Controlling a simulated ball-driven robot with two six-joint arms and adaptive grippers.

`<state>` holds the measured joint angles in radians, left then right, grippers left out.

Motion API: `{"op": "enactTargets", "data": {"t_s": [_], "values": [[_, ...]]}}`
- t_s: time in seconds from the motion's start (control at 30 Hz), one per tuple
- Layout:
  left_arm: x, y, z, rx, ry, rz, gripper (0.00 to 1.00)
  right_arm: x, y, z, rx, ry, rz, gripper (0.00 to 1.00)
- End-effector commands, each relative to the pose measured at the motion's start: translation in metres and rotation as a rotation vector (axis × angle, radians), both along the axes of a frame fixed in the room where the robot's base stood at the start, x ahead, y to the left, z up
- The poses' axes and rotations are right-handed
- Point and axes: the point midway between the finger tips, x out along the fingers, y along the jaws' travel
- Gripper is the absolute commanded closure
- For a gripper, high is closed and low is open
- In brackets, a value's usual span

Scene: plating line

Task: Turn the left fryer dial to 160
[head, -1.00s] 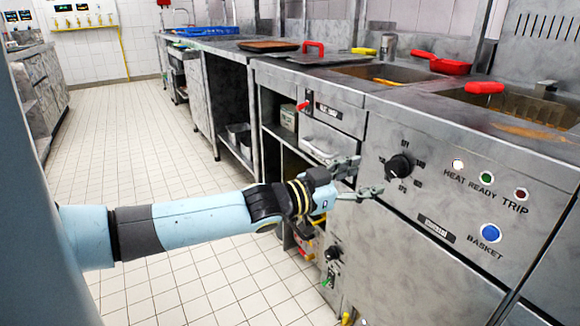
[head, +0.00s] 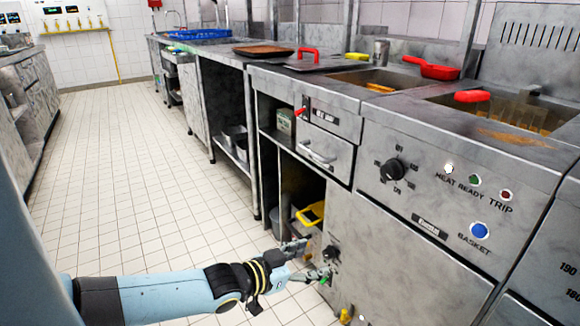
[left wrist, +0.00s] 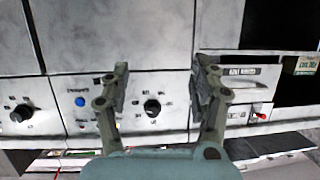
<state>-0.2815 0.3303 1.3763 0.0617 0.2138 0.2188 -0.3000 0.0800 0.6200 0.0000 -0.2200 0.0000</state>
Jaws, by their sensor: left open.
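The left fryer dial (head: 394,170) is a round black knob on the upper steel front panel, with printed marks around it. I cannot read which mark it points to. My left gripper (head: 314,258) is open and empty, below and left of this dial, in front of the lower cabinet. In the left wrist view, the dial (left wrist: 152,105) shows in the gap between the open fingers (left wrist: 162,62), apart from both. A second black dial (left wrist: 22,113) shows at the far left there. My right gripper is not in view.
A smaller black knob (head: 331,253) sits low on the cabinet front, close to my left gripper. A blue basket button (head: 479,230) and indicator lamps are right of the dial. A drawer handle (head: 316,154) juts out at left. The tiled floor (head: 150,190) is clear.

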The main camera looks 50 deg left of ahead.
Motion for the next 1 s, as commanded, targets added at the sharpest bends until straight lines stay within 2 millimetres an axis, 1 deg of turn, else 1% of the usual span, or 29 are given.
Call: {"op": "enactTargets", "data": {"t_s": [0.03, 0.2, 0.4, 0.57, 1.0], "values": [[-0.005, 0.0, -0.009, -0.002, 0.021, 0.007, 0.37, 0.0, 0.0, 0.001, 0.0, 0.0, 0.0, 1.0], [-0.02, -0.001, -0.032, -0.004, 0.08, 0.026, 0.37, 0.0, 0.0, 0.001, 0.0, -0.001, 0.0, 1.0], [-0.029, -0.001, -0.046, -0.006, 0.116, 0.037, 0.37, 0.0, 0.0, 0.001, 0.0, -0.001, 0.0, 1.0], [-0.031, -0.002, -0.049, -0.006, 0.123, 0.04, 0.37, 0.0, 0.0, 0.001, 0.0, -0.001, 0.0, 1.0], [-0.031, -0.002, -0.049, -0.007, 0.123, 0.039, 0.37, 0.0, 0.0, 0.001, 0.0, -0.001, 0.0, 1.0]]}}
